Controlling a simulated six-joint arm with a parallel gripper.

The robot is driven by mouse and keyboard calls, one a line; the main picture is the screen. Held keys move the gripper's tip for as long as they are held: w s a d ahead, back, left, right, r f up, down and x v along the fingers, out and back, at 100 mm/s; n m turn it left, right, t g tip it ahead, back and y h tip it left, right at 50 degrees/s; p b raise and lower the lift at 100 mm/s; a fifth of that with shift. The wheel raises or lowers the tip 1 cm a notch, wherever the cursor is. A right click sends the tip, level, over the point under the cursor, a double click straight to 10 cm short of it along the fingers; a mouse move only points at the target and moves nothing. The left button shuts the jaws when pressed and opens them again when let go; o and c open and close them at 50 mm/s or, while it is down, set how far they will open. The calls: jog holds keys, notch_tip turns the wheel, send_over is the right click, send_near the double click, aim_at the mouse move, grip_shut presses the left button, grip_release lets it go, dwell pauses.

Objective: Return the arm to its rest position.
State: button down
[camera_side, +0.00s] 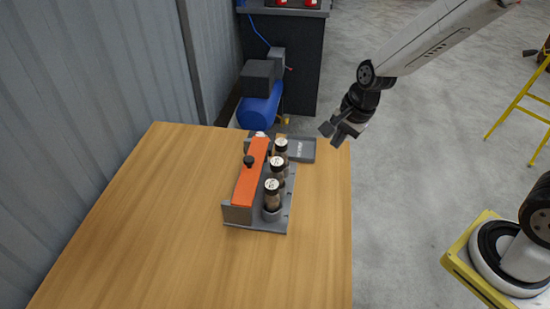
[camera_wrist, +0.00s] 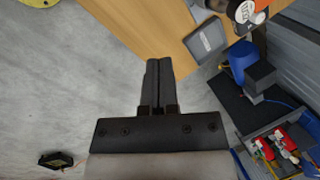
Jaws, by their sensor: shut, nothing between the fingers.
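My gripper (camera_side: 332,136) hangs in the air by the far right corner of the wooden table (camera_side: 170,230) in the side view, empty. In the wrist view my gripper (camera_wrist: 158,64) has its two black fingers side by side and shut, pointing toward the table edge, with nothing between them. My arm reaches down to it from the upper right.
A rack with an orange top (camera_side: 251,172) and several white-capped bottles (camera_side: 272,191) stands on the table. A grey tray (camera_side: 301,149) lies behind it, left of my gripper. A blue compressor (camera_side: 262,104) stands beyond the table. A yellow ladder (camera_side: 520,105) stands far right.

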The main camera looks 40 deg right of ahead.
jog(key=s+d+n+h, duration=0.1)
jog(key=s+d+n, duration=0.2)
jog(key=s+n, duration=0.7)
jog(key=shift+s+r+n, duration=0.15)
jog(key=shift+r+n, duration=0.05)
jog(key=shift+n, duration=2.1)
